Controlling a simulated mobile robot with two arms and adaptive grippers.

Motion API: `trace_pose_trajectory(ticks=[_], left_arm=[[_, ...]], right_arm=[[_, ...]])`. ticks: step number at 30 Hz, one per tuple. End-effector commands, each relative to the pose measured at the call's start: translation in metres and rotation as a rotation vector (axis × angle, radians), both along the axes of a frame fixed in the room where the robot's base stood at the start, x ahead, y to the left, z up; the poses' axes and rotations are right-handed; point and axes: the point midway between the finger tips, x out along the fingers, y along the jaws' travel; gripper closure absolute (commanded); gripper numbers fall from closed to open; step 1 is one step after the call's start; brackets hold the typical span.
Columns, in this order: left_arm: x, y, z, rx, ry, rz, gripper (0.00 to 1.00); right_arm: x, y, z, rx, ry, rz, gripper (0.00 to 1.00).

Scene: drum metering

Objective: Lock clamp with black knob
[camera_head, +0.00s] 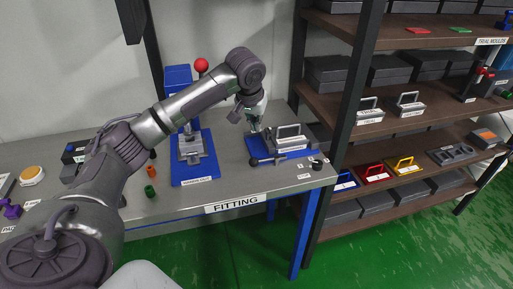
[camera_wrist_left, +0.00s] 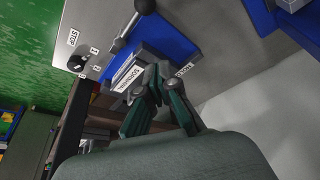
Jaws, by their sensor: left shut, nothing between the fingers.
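The clamp sits on a blue base plate (camera_head: 258,147) at the right end of the bench. Its dark lever (camera_head: 266,160) lies along the plate's front edge. In the left wrist view a black knob (camera_wrist_left: 145,6) tops the lever's grey rod at the upper edge. A grey block with a handle (camera_head: 290,141) stands on the plate. My left gripper (camera_head: 256,128) is above the plate's back left, behind the lever and apart from the knob. Its fingers (camera_wrist_left: 158,78) are shut and empty, in front of a labelled grey block in the wrist view. My right gripper is not in view.
A small black dial (camera_head: 317,164) with labels is at the bench's right front corner. A blue press with a red ball (camera_head: 201,65) stands left of the clamp. A dark shelf post (camera_head: 345,120) rises to the right. Bare bench (camera_head: 235,180) lies between the press and clamp.

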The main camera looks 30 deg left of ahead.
Motion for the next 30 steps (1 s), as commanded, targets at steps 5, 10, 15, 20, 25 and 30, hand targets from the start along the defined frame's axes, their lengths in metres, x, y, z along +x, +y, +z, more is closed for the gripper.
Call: trace_pose_trajectory(ticks=[5, 10, 15, 20, 25, 30], left_arm=[[0.004, 0.001, -0.014, 0.001, 0.003, 0.000, 1.00], [0.015, 0.003, -0.044, 0.000, 0.005, 0.000, 1.00], [0.026, 0.007, -0.075, 0.001, 0.003, 0.000, 1.00], [0.029, 0.009, -0.095, 0.003, 0.001, -0.002, 1.00], [0.008, 0.003, -0.098, 0.003, 0.001, -0.003, 1.00], [-0.003, -0.001, -0.101, 0.002, 0.000, -0.002, 1.00]], right_arm=[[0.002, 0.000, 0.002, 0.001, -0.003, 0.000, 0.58], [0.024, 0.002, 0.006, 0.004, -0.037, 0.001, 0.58], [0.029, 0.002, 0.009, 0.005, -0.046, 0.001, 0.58], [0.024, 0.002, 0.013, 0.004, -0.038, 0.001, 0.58], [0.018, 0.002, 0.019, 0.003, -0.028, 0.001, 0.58], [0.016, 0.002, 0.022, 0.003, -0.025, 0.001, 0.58]])
